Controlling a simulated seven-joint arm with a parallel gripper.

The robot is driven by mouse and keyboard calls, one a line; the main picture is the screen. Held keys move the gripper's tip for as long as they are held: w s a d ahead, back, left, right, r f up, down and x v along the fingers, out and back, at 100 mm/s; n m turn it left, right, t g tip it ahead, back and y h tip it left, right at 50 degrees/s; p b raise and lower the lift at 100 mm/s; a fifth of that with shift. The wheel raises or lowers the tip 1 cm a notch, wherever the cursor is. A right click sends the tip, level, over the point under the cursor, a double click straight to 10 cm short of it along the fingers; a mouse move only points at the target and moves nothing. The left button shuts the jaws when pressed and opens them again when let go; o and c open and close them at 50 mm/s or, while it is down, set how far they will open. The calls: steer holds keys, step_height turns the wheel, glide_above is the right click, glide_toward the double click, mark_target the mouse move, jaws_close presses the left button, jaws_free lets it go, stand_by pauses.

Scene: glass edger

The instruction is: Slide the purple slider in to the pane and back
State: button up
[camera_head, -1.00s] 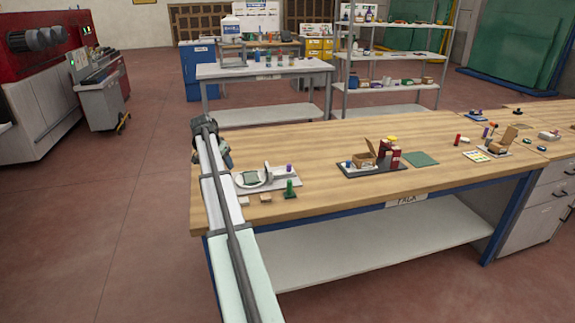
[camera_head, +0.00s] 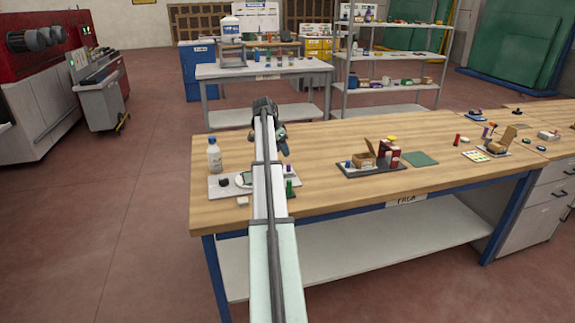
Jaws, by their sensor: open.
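A small board (camera_head: 218,191) lies at the left end of the wooden workbench. On it is a round white holder with a greenish square pane (camera_head: 247,177), now partly covered by my arm. A small purple piece (camera_head: 289,168), which looks like the purple slider, shows just right of my arm, at the board's far right. My gripper (camera_head: 284,148) is open, above the bench and beyond the board, apart from the purple piece. My arm hides the middle of the board, so the track between slider and pane cannot be seen.
A clear bottle (camera_head: 214,156) and a black knob (camera_head: 224,182) are at the left of the board. A green upright piece (camera_head: 290,189) stands near its front right. A dark tray (camera_head: 372,170) with a box lies farther right. Bare bench lies between.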

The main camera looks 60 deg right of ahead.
mark_target(288, 165)
steer(key=x, duration=0.9)
jaws_close()
stand_by(0.4)
